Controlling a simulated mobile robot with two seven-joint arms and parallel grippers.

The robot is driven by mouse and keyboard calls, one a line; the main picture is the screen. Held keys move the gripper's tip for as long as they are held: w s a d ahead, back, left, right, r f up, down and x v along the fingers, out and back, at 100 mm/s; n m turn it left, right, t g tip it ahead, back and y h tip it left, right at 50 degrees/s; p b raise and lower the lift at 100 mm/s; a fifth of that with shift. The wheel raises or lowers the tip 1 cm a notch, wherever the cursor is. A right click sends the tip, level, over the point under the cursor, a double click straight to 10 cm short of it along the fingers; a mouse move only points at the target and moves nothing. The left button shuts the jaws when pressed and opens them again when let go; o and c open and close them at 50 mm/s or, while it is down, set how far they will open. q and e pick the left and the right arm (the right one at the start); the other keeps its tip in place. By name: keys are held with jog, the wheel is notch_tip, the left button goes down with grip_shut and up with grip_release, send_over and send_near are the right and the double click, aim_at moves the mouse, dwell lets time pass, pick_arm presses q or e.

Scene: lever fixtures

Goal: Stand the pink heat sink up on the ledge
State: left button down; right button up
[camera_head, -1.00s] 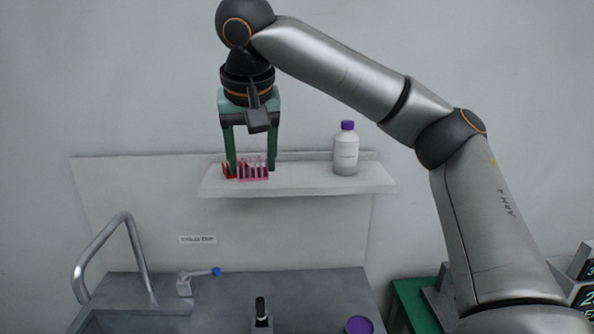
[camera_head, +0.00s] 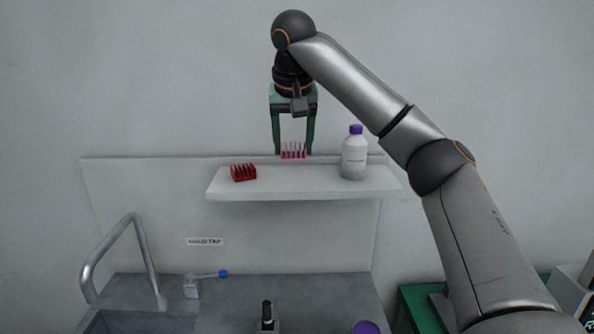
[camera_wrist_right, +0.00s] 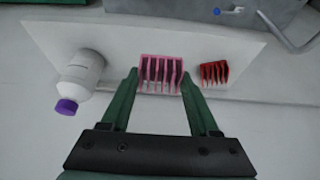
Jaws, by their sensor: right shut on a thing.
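The pink heat sink (camera_head: 293,153) is between the two green fingers of my right gripper (camera_head: 294,152), near the back edge of the ledge (camera_head: 300,183). Its fins point up in the head view. Whether its underside touches the ledge I cannot tell. In the right wrist view the pink heat sink (camera_wrist_right: 160,73) sits between the fingertips of my right gripper (camera_wrist_right: 160,80), which is shut on it. My left gripper is in neither view.
A red heat sink (camera_head: 243,172) lies on the ledge to the left. A white bottle with a purple cap (camera_head: 354,157) stands to the right, close to the gripper. A wall is behind. Below are a tap (camera_head: 125,250) and a grey counter (camera_head: 300,292).

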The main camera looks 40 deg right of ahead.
aim_at(297, 144)
jog(key=f, duration=0.1)
jog(key=w+d+f, duration=0.1)
jog(key=d+f, duration=0.1)
jog(key=shift+w+d+f, duration=0.1)
jog(key=shift+w+d, duration=0.1)
jog(key=shift+w, duration=0.05)
notch_tip(297, 144, down, 2)
jog(key=shift+w+d+f+p, duration=0.1)
jog(key=shift+d+f+p, duration=0.05)
jog(key=shift+f+p, duration=0.15)
jog(key=shift+f, duration=0.45)
jog(key=o, duration=1.4)
jog(key=shift+f, duration=0.1)
jog(key=shift+c, duration=0.2)
jog(key=shift+r, duration=0.2)
jog(key=v, duration=1.2)
jog(key=shift+w, duration=0.1)
